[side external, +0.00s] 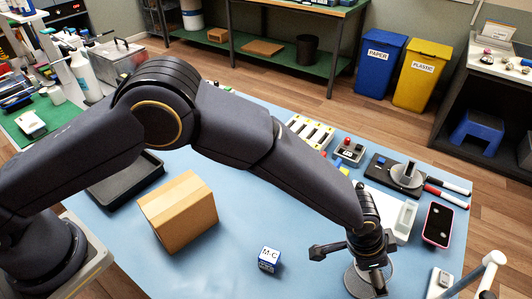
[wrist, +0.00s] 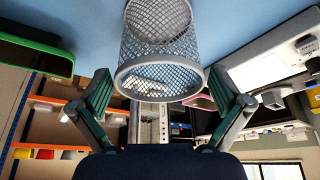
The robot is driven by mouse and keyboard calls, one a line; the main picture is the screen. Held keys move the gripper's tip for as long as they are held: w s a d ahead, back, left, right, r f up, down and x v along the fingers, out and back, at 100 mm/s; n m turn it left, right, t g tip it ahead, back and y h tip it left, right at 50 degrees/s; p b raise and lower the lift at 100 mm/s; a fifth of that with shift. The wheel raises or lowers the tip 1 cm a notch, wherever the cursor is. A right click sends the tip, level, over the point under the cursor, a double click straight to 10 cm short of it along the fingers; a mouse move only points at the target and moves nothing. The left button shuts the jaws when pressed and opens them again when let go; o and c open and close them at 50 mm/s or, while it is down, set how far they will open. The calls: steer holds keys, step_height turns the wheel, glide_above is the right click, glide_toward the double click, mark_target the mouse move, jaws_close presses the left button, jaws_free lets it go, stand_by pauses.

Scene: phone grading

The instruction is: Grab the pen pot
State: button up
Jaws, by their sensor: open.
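The pen pot (wrist: 160,58) is a grey wire-mesh cup in the wrist view, standing on the blue mat with its open rim towards me. No pens show in it. My gripper (wrist: 160,82) is open, with one green-padded finger on each side of the pot's rim; there are gaps between fingers and mesh. In the side view my gripper (side external: 355,248) is low over the front right of the mat. A round grey shape (side external: 362,284) beneath it appears to be the pot, mostly hidden by my gripper.
A cardboard box (side external: 180,212) and a small blue-and-white M-C cube (side external: 269,260) lie left of my gripper. A pink-edged phone (side external: 438,225) and a pale tray (side external: 404,220) lie to its right. The blue mat (side external: 225,265) is clear between box and cube.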

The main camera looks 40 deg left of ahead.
steer(key=c, duration=1.5)
